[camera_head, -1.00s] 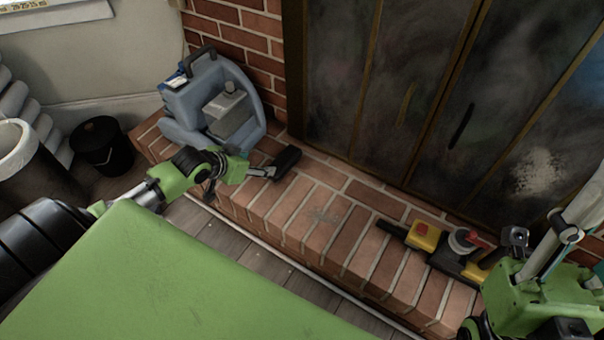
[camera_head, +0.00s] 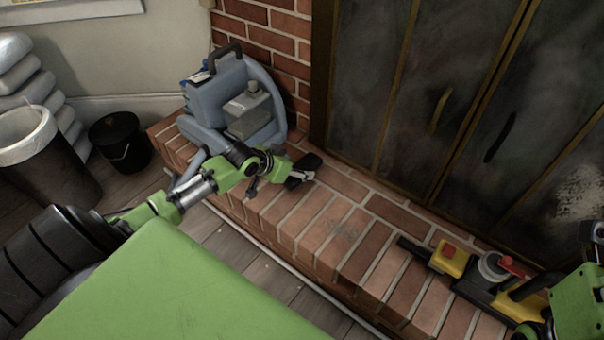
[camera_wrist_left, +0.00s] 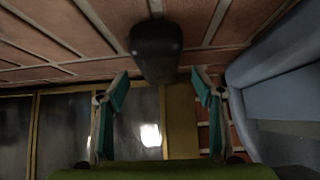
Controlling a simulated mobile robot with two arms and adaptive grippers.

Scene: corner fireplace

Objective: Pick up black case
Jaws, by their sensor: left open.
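The black case (camera_head: 310,162) is a small dark rounded block on the brick hearth, in front of the blue machine. In the left wrist view the case (camera_wrist_left: 156,48) shows just beyond the fingertips, roughly centred between them. My left gripper (camera_head: 299,177) is open and close to the case in the head view; its fingers partly cover the near side. In the left wrist view the two teal-padded fingers of the gripper (camera_wrist_left: 160,82) are spread apart with nothing between the pads. Only a green part of my right arm shows at the right edge; its fingers are not visible.
A blue-grey machine (camera_head: 215,105) with a grey bottle (camera_head: 248,112) stands left of the case. A yellow and black tool (camera_head: 452,262) lies at the hearth's right. Dark fireplace doors (camera_head: 400,85) rise behind. The brick hearth (camera_head: 335,225) between case and tool is clear.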

